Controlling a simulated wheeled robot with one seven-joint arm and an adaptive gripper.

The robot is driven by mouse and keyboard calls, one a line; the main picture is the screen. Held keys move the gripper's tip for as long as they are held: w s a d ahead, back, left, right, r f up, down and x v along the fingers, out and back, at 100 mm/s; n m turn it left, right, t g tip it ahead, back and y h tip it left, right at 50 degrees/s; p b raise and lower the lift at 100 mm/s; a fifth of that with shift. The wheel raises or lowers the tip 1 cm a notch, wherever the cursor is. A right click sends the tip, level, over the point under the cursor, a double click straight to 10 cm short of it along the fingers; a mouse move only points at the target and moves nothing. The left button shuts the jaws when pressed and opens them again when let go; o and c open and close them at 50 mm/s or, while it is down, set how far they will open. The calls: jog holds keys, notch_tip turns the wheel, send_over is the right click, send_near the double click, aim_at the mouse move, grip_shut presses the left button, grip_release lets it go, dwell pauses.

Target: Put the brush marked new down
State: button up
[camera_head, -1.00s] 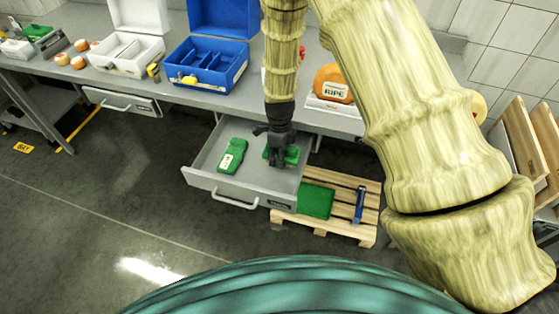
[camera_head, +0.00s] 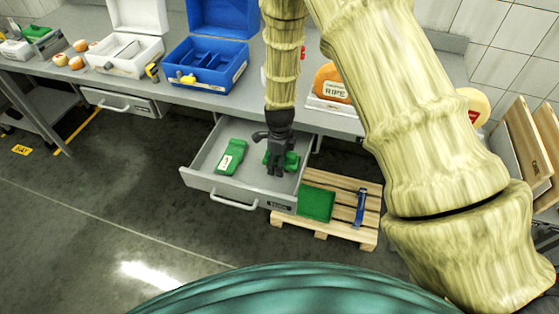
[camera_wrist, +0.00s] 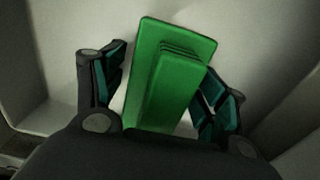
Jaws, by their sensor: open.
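A green brush (camera_head: 291,160) lies in the open grey drawer (camera_head: 205,181), on its right side. It also shows in the wrist view (camera_wrist: 172,75), lying on the pale drawer floor. My gripper (camera_head: 276,172) is right above it, fingers pointing down. In the wrist view the fingers stand apart on either side of the brush, with small gaps. A second green brush (camera_head: 232,157) with a white label lies in the drawer to the left. The label's words are too small to read. No label shows on the brush under my gripper.
The drawer stands out from under the grey bench. A wooden pallet (camera_head: 345,190) with a green mat (camera_head: 316,203) and a blue tool (camera_head: 360,206) is on the floor right of it. A blue case (camera_head: 207,72) and an orange cheese (camera_head: 331,82) stand on the bench.

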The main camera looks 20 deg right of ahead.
jog(key=shift+r+b, duration=1.45)
jog(key=shift+r, duration=4.7)
